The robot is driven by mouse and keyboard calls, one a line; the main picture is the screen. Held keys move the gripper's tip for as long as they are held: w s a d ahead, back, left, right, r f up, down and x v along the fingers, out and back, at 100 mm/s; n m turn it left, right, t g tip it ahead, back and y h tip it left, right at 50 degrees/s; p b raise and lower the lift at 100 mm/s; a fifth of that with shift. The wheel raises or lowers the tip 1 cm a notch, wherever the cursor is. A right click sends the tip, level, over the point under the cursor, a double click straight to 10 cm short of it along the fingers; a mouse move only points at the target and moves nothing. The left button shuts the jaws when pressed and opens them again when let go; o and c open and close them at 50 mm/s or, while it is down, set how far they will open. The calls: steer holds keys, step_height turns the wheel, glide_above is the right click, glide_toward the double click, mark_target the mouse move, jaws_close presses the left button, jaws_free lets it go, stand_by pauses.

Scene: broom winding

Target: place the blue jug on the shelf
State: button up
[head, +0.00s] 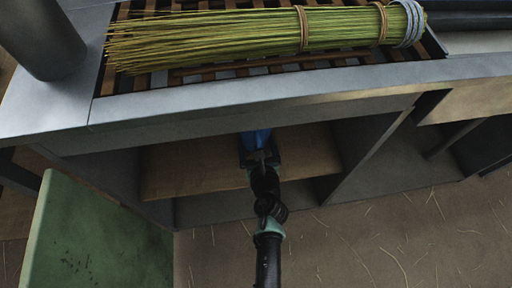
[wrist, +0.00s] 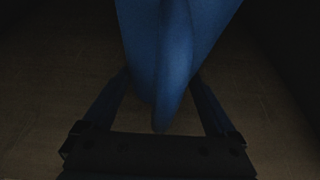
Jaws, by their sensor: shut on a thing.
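The blue jug (head: 256,139) shows only in part in the head view, under the front edge of the worktop. It is above or on the wooden shelf (head: 190,167) inside the open cabinet bay; I cannot tell whether it touches the shelf. My gripper (head: 260,157) reaches into the bay and is shut on the jug. In the wrist view the blue jug (wrist: 178,50) fills the top middle, with a handle-like part running down between the two fingers of my gripper (wrist: 160,105). The wooden surface (wrist: 45,120) lies behind it in dim light.
The grey worktop (head: 250,98) overhangs the shelf closely. A bundle of green broom straw (head: 210,38) lies on a slatted rack on top. Grey cabinet walls (head: 372,150) bound the bay. A green panel (head: 95,240) stands at the lower left. Floor with loose straws (head: 400,235) is at right.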

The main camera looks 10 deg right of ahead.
steer(key=shift+f, duration=0.55)
steer(key=shift+r, duration=0.1)
steer(key=o, duration=1.5)
steer(key=shift+f, duration=0.2)
steer(key=shift+r, duration=0.15)
steer(key=shift+s+r, duration=0.1)
steer(key=shift+s, duration=0.05)
steer(key=p+v, duration=0.3)
steer(key=v, duration=0.8)
steer(key=shift+s+p, duration=0.3)
steer(key=shift+s, duration=0.05)
